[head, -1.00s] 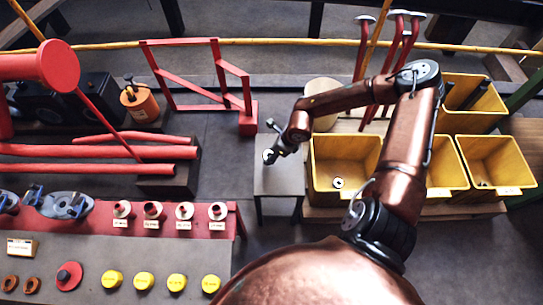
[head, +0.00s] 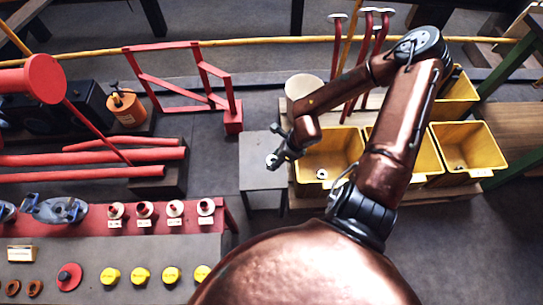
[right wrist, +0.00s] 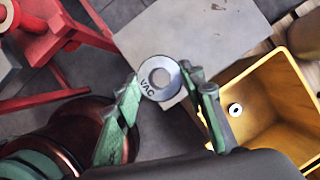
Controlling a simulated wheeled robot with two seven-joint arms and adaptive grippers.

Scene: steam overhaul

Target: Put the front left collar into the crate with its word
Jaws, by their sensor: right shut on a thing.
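My right gripper (head: 278,158) is shut on a grey ring-shaped collar (right wrist: 160,78) marked "VAC", which it holds by its sides. The right wrist view shows the collar between the green fingertips (right wrist: 165,82), above the edge of a grey stand (right wrist: 190,40). The left yellow crate (right wrist: 245,85) lies just to the right of the gripper and has another collar (right wrist: 235,109) on its floor. The crate words are unreadable. My left gripper is not in view.
A red frame (head: 165,85) stands behind. The grey stand's top is bare.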

